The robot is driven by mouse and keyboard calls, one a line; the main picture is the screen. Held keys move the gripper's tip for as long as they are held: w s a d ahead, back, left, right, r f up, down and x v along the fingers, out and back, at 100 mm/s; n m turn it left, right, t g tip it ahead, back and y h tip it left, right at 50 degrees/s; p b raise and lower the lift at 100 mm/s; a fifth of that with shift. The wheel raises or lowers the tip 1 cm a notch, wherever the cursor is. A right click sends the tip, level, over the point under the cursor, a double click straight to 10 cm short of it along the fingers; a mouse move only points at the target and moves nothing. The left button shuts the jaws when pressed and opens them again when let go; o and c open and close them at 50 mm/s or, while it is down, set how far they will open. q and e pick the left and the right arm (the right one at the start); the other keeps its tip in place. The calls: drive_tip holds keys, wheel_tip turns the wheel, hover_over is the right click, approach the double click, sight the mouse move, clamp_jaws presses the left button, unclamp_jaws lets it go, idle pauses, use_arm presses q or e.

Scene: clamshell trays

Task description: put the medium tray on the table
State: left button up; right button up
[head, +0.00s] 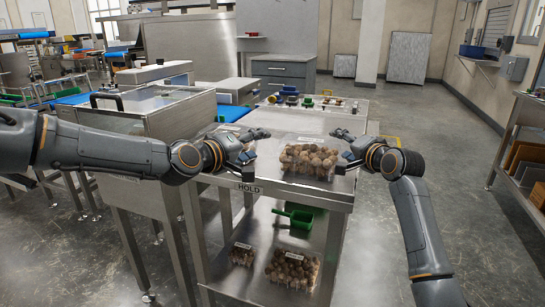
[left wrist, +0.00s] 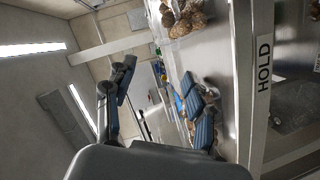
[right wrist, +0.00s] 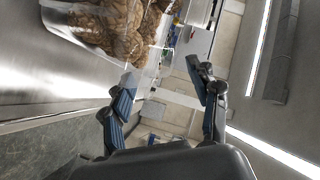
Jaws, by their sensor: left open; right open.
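A clear clamshell tray (head: 308,160) full of brown, mushroom-like pieces sits on the steel table top (head: 290,190), between my grippers. Part of it shows at the top of the left wrist view (left wrist: 185,20) and the right wrist view (right wrist: 112,25). A smaller filled tray (head: 243,255) and a mid-sized one (head: 292,268) sit on the lower shelf. My left gripper (head: 255,146) is open and empty, left of the table-top tray and apart from it. My right gripper (head: 341,150) is open and empty, close to that tray's right side; contact is unclear.
A green scoop (head: 295,216) lies on the lower shelf behind the trays. A HOLD label (head: 249,188) marks the table's front edge. Small items (head: 310,101) stand on a surface behind. A steel cabinet (head: 150,120) stands left. The floor (head: 440,150) at right is clear.

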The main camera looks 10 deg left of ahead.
drive_tip(key=v, duration=1.2)
idle(1.1)
